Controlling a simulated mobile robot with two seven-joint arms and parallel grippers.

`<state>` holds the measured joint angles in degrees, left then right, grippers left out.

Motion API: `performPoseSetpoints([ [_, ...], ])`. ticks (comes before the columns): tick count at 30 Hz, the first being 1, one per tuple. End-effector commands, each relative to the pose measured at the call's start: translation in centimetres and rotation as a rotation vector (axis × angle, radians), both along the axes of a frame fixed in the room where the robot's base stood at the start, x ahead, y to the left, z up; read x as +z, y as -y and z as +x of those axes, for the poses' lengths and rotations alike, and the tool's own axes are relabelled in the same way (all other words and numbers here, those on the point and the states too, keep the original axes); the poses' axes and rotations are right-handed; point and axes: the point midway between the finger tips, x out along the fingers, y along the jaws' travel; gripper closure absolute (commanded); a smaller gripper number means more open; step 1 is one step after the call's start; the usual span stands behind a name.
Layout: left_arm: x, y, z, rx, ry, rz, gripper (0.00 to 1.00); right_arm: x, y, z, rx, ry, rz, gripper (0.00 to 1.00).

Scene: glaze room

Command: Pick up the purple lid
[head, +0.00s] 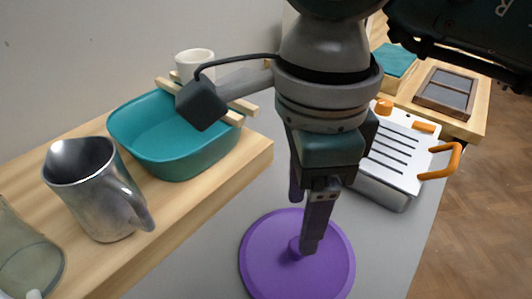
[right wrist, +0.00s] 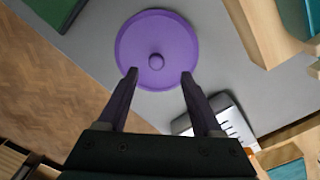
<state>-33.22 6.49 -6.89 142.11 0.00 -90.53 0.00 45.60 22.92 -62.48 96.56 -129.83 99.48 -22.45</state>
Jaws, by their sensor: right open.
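The purple lid (head: 285,275) is a flat round disc with a small round knob at its middle. It lies on the grey tabletop (head: 225,215) and also shows whole in the right wrist view (right wrist: 157,30). My right gripper (head: 303,224) is open and points down over the lid, with its fingers near the knob. In the right wrist view my right gripper (right wrist: 160,74) has its two fingertips apart, either side of and just short of the knob (right wrist: 156,62). Nothing is between the fingers. In the head view the gripper covers part of the knob. My left gripper is not in view.
A raised wooden board (head: 190,205) at left holds a metal jug (head: 95,195), a teal basin (head: 180,150) and a white cup (head: 194,62) near wooden slats. A slotted white box (head: 400,145) with orange handles stands at right. Grey table is clear around the lid.

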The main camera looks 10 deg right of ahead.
Motion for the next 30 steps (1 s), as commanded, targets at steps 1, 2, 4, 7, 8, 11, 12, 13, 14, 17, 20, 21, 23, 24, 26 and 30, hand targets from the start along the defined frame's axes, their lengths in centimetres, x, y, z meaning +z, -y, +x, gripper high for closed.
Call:
performPoseSetpoints([
  [1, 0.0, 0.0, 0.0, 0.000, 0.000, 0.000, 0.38, -0.4, 0.0, -0.1, 0.000, -0.002, 0.001, 0.33],
  [2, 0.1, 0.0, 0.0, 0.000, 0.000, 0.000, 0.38, -0.8, 0.0, -0.2, -0.001, -0.004, 0.002, 0.33],
  [4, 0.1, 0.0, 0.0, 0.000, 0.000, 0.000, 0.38, -1.7, 0.0, -0.5, -0.001, -0.006, 0.002, 0.33],
  [7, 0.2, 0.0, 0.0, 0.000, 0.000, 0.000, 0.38, -3.4, 0.0, -0.9, -0.002, -0.006, 0.002, 0.33],
  [8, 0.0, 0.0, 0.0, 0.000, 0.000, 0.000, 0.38, -4.0, 0.0, -0.8, -0.002, -0.004, 0.002, 0.33],
  [11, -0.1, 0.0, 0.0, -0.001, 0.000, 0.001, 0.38, -5.0, 0.0, -0.7, -0.002, -0.003, 0.003, 0.33],
  [12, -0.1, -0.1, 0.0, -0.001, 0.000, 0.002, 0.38, -5.3, 0.0, -0.7, -0.001, -0.002, 0.003, 0.33],
  [13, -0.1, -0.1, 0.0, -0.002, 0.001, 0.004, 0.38, -5.3, 0.0, -0.7, -0.001, -0.002, 0.003, 0.33],
  [14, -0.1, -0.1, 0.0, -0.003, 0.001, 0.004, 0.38, -5.4, 0.0, -0.7, 0.000, -0.001, 0.003, 0.33],
  [17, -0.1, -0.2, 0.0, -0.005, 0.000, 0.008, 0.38, -5.4, 0.0, -0.7, 0.000, 0.000, 0.004, 0.33],
  [20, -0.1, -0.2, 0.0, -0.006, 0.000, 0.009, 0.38, -5.3, 0.0, -0.7, 0.000, 0.000, 0.004, 0.35],
  [21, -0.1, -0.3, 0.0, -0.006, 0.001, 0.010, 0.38, -5.3, 0.0, -0.7, 0.000, 0.000, 0.004, 0.40],
  [23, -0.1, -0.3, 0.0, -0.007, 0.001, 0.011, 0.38, -5.3, 0.0, -0.7, 0.000, 0.000, 0.004, 0.47],
  [24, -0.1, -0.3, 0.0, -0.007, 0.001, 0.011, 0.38, -5.3, 0.0, -0.7, 0.000, 0.000, 0.004, 0.51],
  [26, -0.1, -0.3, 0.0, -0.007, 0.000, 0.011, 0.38, -5.3, 0.0, -0.7, 0.000, 0.000, 0.004, 0.58],
  [30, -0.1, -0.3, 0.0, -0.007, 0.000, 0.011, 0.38, -5.3, 0.0, -0.7, 0.000, 0.000, 0.004, 0.74],
])
